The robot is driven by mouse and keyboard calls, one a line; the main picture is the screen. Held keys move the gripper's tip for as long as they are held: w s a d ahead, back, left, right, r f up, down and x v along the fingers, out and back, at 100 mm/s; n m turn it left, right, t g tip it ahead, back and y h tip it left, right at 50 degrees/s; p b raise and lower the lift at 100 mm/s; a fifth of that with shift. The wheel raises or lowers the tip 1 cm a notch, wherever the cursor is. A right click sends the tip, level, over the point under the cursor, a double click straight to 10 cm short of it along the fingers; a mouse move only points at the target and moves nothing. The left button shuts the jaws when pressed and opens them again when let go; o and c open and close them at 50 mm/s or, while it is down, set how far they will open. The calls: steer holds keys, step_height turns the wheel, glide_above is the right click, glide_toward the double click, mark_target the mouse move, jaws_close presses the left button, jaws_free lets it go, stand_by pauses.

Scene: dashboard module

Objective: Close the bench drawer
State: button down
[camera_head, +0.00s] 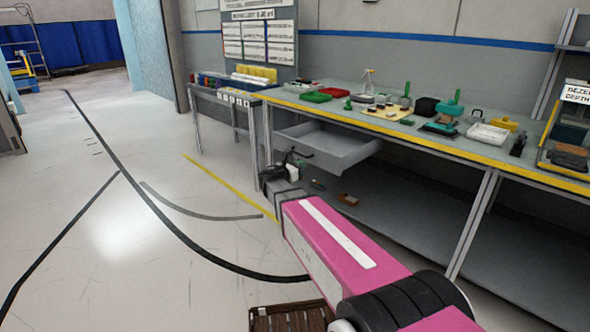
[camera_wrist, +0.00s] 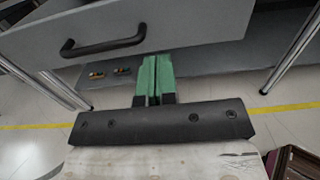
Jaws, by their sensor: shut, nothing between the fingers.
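The grey bench drawer (camera_head: 322,157) is pulled out from under the workbench in the head view, and its inside is visible. Its front panel (camera_wrist: 205,22) fills the top of the wrist view, with a black bar handle (camera_wrist: 103,46) left of centre. My gripper (camera_wrist: 156,60) has green fingers that are shut together with nothing between them. The fingertips are close to the lower edge of the drawer front, right of the handle. I cannot tell whether they touch it. In the head view my pink arm partly hides the area below the drawer.
The workbench (camera_head: 447,148) has tools and trays on top, and metal legs (camera_wrist: 292,50) stand on both sides in the wrist view. A lower shelf (camera_head: 400,205) holds small items. A brown slatted crate (camera_head: 290,318) is near my base. The floor to the left is open.

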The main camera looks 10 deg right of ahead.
mark_target(317, 157)
steer(key=x, duration=0.8)
steer(key=x, duration=2.6)
steer(key=shift+w+d+f, duration=0.1)
steer(key=shift+w+d, duration=0.45)
steer(key=shift+d, duration=0.2)
